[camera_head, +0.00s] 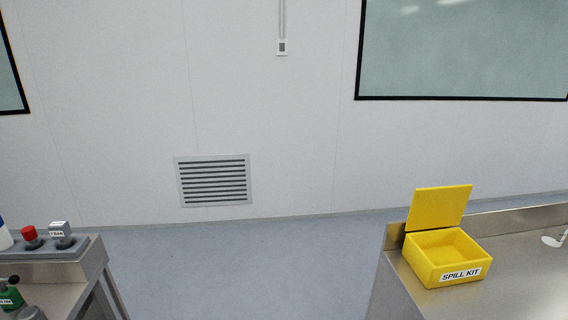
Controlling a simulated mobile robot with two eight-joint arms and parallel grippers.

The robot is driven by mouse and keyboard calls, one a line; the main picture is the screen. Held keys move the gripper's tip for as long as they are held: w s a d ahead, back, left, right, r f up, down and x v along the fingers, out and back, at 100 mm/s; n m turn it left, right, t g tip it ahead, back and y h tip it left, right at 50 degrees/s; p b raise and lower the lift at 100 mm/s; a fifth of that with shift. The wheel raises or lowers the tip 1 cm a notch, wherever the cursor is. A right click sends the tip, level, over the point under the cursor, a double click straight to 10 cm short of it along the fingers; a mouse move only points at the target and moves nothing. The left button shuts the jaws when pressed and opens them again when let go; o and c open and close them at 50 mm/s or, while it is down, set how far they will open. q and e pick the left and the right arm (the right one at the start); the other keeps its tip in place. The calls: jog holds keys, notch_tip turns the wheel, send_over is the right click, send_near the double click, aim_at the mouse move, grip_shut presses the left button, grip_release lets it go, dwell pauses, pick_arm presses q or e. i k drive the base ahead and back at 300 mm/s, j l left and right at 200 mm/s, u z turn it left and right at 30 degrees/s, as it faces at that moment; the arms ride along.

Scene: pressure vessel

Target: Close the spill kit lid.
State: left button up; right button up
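The spill kit (427,269) is a yellow box with a white "SPILL KIT" label on its front. It sits at the left end of the metal counter on the right. Its yellow lid (438,208) stands raised at the back edge, tilted up, so the box is open and its inside shows. The inside looks empty from here. Neither of my grippers is in view.
The metal counter (530,285) has a raised back edge, with a small white object (553,241) at far right. A metal bench (60,270) at left holds a red-capped item (30,235) and other small items. Open floor (240,270) lies between.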

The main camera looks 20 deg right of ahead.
aim_at(442, 206)
jog(key=i+z, duration=0.65)
jog(key=i, duration=0.25)
jog(key=i+j+z, duration=0.2)
jog(key=i+z, duration=0.45)
jog(key=z, duration=0.15)
jog(key=i+j+z, duration=0.2)
jog(key=z, duration=0.3)
jog(key=i+j+z, duration=0.25)
jog(key=z, duration=0.2)
jog(key=i+j+z, duration=0.15)
jog(key=z, duration=0.25)
jog(key=i+j+z, duration=0.2)
jog(key=z, duration=0.25)
jog(key=i+j+z, duration=0.1)
jog(key=j+z, duration=0.3)
jog(key=l, duration=0.1)
